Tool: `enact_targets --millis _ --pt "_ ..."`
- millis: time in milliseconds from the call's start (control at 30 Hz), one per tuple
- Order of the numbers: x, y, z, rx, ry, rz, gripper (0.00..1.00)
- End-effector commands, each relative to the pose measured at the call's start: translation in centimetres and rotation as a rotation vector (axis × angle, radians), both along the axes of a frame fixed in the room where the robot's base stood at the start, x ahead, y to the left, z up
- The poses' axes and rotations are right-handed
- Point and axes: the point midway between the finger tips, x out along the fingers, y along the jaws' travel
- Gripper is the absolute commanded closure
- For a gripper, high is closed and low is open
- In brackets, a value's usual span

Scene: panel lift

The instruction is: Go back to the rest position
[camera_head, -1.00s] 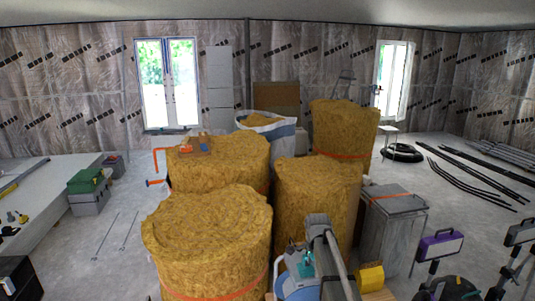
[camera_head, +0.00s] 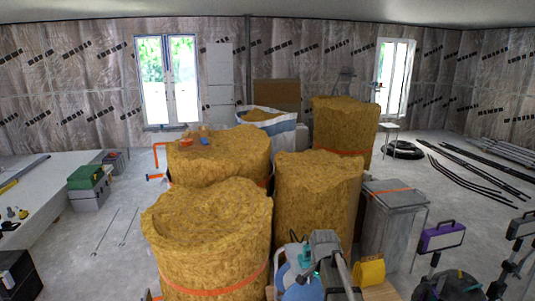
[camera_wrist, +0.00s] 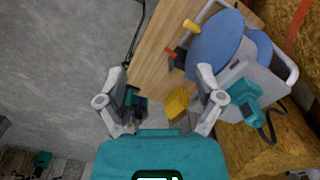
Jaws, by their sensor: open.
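My gripper (camera_wrist: 161,74) shows in the wrist view with its two grey fingers spread wide and nothing between them. Below it is a wooden board (camera_wrist: 150,48) carrying round blue discs (camera_wrist: 214,42) and a yellow-handled tool (camera_wrist: 191,25). A yellow block (camera_wrist: 177,103) lies beyond the gap between the fingers. In the head view, part of my arm (camera_head: 325,250) shows at the bottom, in front of the board's blue item (camera_head: 297,282) and beside the yellow block (camera_head: 370,271). The fingertips are hidden in that view.
Large straw-coloured rolls (camera_head: 205,240) fill the middle, close left of my arm. A grey bin (camera_head: 392,225) stands to the right, with a purple case (camera_head: 441,237) beyond. A white table (camera_head: 45,185) is at left.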

Motion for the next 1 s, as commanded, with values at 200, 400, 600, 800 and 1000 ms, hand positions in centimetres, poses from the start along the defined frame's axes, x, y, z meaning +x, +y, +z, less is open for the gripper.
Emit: enact_targets --millis 200,400,600,800,1000 --pt "-6.0 -0.1 -2.9 0.0 0.0 0.303 0.14" --pt "-10.4 -0.2 -4.8 0.0 0.001 0.572 0.14" --pt "-13.3 -0.2 -5.9 -0.001 0.0 0.764 0.14" --pt "-14.1 -0.2 -6.1 -0.001 0.0 0.832 0.14" --pt "-14.0 -0.2 -6.1 0.0 0.001 0.834 0.14"
